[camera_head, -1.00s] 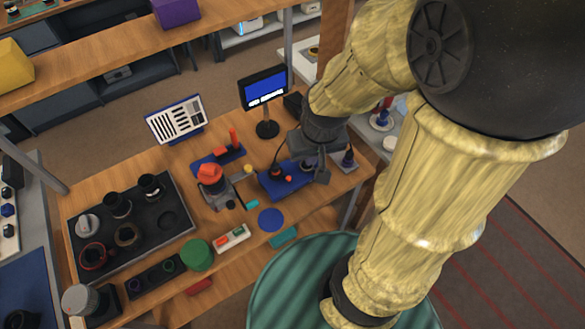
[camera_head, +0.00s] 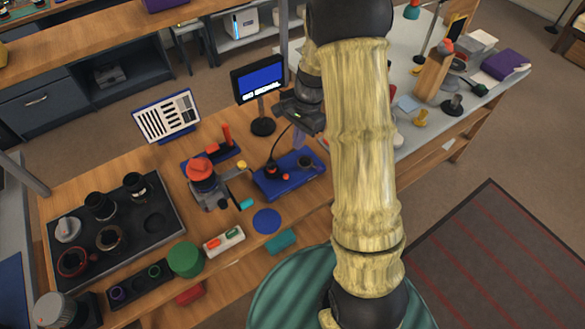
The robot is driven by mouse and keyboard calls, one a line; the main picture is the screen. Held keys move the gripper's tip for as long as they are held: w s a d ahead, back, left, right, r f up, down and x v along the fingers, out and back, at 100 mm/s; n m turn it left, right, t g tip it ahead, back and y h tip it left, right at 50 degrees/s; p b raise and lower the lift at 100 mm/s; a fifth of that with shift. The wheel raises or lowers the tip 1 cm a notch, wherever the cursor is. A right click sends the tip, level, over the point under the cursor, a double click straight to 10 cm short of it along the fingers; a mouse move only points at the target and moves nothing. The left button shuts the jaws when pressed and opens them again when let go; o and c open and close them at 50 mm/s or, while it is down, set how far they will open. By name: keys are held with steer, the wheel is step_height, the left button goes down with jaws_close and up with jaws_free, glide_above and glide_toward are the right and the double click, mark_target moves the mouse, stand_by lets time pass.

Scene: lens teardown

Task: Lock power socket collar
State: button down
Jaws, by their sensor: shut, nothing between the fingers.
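The blue base (camera_head: 268,187) lies on the right part of the wooden bench. On it stand a black-and-red plug (camera_head: 271,171) with a black cable and a small dark round part (camera_head: 305,163), which may be the power socket collar. At this size I cannot tell whether the collar is locked. My gripper (camera_head: 301,130) is shut and empty. It appears above and behind the blue base, apart from the dark round part. My arm hides part of the gripper and the bench to its right.
A small monitor (camera_head: 259,79) and a printed panel (camera_head: 167,116) stand at the back. A red-topped device (camera_head: 201,173) is left of the base. A black tray (camera_head: 155,244) of lens parts fills the left. A blue disc (camera_head: 267,221) lies in front.

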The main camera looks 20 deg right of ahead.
steer(key=x, duration=1)
steer(key=shift+s+r+p, duration=0.1)
steer(key=shift+p, duration=0.3)
steer(key=shift+s+a+m, duration=0.1)
steer(key=shift+s+m, duration=0.15)
steer(key=shift+m, duration=0.15)
steer(key=shift+m, duration=0.3)
stand_by(0.3)
